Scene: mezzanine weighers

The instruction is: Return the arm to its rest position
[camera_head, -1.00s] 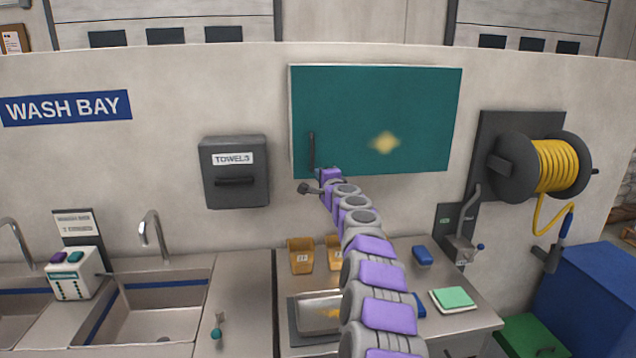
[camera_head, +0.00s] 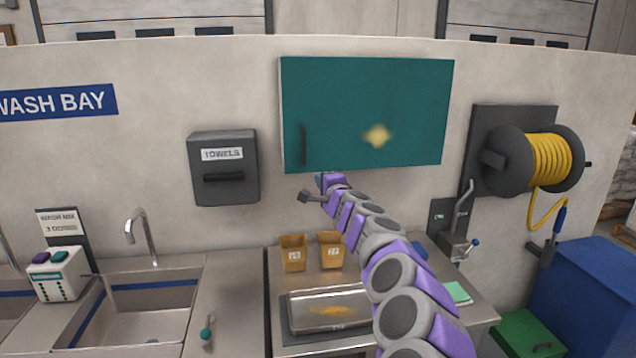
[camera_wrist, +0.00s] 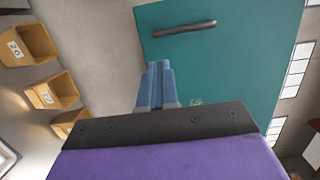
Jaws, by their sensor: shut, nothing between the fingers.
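My arm reaches up from the lower right in the head view, over the right part of the counter. My gripper (camera_head: 322,181) is at its far end, just below the lower left of the teal cabinet door (camera_head: 365,110). In the wrist view my gripper (camera_wrist: 158,68) shows two blue-grey fingers side by side, shut and empty. The cabinet's dark handle (camera_wrist: 184,27) lies beyond the fingertips, apart from them. The cabinet door looks shut in the head view.
A metal tray (camera_head: 300,325) and small tan bins (camera_head: 292,254) stand on the counter below my arm. A towel dispenser (camera_head: 223,168) is on the wall to the left. A hose reel (camera_head: 505,160) hangs at right. A sink (camera_head: 140,315) is at left.

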